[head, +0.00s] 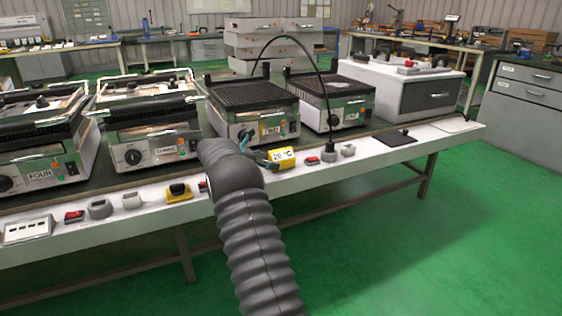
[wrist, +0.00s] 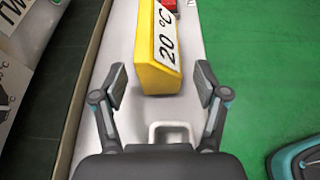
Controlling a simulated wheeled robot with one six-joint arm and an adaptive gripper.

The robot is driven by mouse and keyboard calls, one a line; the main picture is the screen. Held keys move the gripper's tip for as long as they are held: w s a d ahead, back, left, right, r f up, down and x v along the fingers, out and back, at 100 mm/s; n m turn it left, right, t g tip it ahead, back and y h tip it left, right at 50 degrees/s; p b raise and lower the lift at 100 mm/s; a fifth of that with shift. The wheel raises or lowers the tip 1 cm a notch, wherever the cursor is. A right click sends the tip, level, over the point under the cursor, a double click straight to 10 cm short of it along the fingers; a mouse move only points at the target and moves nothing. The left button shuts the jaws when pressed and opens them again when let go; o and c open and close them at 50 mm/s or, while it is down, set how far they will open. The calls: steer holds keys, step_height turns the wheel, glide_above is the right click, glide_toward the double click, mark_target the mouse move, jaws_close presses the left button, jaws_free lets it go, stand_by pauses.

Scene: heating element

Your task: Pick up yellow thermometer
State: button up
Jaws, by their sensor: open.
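The yellow thermometer (head: 282,158) is a wedge-shaped box with a white "20 °C" label, on the white front ledge of the workbench. In the wrist view the thermometer (wrist: 152,65) lies ahead of the palm. Its near end appears between the fingertips of my gripper (wrist: 161,86), with a gap on each side. The height of the fingers relative to it is hard to judge. In the head view my gripper (head: 259,156) is just left of the thermometer, partly hidden by my dark ribbed arm. The gripper is open and empty.
Several grills, such as one (head: 253,105), stand behind the ledge. A white handle-shaped piece (wrist: 170,128) is close to the palm. A grey knob base with a cable (head: 328,153) stands right of the thermometer. Another yellow item (head: 179,192) is at left. Green floor (head: 400,255) in front is clear.

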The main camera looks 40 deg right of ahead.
steer(key=c, duration=1.3)
steer(key=shift+c, duration=0.2)
steer(key=shift+r, duration=0.1)
